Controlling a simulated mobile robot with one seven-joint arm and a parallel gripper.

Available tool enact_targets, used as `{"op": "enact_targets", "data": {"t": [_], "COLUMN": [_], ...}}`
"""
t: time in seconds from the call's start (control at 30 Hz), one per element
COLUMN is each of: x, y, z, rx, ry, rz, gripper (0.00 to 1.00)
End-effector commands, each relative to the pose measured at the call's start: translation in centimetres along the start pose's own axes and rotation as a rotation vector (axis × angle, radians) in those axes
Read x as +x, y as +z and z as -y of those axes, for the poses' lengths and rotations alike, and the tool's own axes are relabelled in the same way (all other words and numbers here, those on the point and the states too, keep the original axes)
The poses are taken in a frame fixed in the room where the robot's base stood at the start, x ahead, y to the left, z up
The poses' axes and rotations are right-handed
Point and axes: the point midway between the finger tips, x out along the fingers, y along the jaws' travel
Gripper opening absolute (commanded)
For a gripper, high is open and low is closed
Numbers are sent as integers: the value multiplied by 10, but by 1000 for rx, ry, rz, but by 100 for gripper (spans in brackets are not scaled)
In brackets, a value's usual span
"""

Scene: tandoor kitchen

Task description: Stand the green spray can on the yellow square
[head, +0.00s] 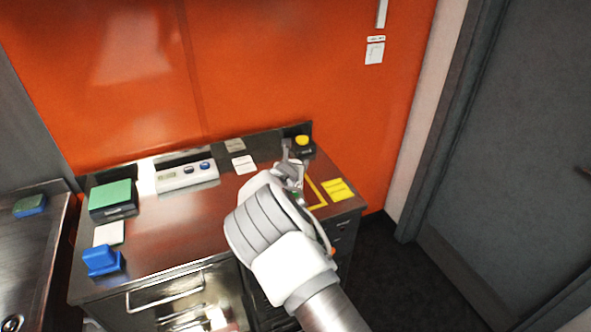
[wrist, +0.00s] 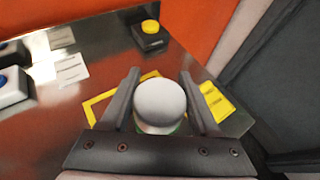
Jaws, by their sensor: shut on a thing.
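The green spray can (wrist: 168,129) shows in the wrist view as a white rounded cap with a little green below it. It sits between the two fingers of my gripper (wrist: 159,76), which is shut on it. In the head view my gripper (head: 291,168) is at the right end of the counter and hides most of the can. The yellow square (head: 317,206) is an outline on the counter top, partly covered by my gripper; its left part shows in the wrist view (wrist: 97,107). The can appears over the square; I cannot tell whether its base touches the counter.
A black box with a yellow button (head: 302,144) stands behind the square. A yellow label (head: 338,189) lies to its right, near the counter edge.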

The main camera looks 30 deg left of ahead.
Motion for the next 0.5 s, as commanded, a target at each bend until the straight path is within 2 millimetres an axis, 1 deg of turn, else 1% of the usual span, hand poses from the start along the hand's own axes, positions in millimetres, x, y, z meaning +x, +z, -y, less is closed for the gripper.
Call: {"op": "enact_targets", "data": {"t": [0.07, 0.33, 0.5], "x": [2, 16, 19], "y": [0, -30, -36], "z": [-1, -1, -2], "rx": [0, -2, 0], "ry": [1, 0, 1], "rz": [1, 0, 2], "gripper": [0, 0, 0]}}
